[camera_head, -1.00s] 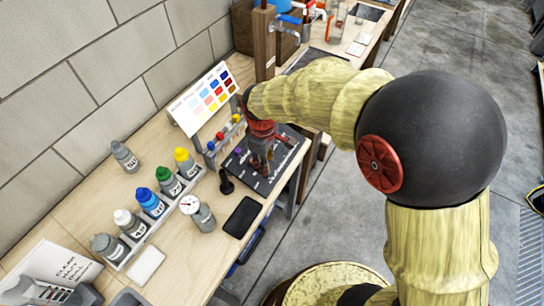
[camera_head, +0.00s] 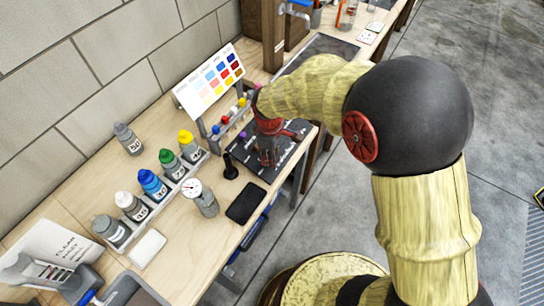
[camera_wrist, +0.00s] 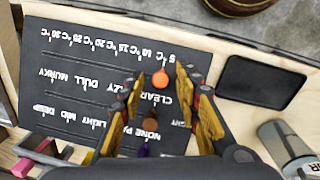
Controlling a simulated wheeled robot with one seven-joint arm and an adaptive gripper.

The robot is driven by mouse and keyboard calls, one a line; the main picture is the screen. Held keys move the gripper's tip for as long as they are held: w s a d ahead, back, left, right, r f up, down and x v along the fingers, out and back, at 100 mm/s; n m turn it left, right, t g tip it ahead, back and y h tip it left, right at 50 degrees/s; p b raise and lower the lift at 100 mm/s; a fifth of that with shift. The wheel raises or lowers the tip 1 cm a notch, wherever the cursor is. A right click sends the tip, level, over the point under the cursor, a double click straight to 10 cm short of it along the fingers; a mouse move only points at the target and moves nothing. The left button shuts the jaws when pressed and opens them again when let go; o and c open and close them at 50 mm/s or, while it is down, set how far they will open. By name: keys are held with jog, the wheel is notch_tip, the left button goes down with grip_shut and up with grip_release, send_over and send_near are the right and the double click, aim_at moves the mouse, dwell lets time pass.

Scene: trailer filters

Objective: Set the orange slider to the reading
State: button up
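The dark slider board (camera_head: 257,170) lies on the bench, with my gripper (camera_head: 268,160) pointing down over it. In the wrist view the board (camera_wrist: 60,75) shows upside down, with rows for °C, clear to murky, and none to deep. The round orange slider knob (camera_wrist: 160,78) sits near the 5 °C end of its row. My gripper (camera_wrist: 162,84) is open, with one yellow finger on each side of the orange knob and visible gaps. A brown knob (camera_wrist: 150,123) and a purple knob (camera_wrist: 143,148) lie nearer the palm. The round gauge (camera_head: 193,187) is too small to read.
A black flat pad (camera_head: 246,203) lies beside the board; it also shows in the wrist view (camera_wrist: 262,82). Several capped bottles (camera_head: 153,185) stand in a rack to the left. A colour chart (camera_head: 210,80) and a rack of coloured pegs (camera_head: 230,118) stand behind the board.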

jog(key=shift+c, duration=1.1)
grip_shut()
jog(key=shift+d, duration=0.1)
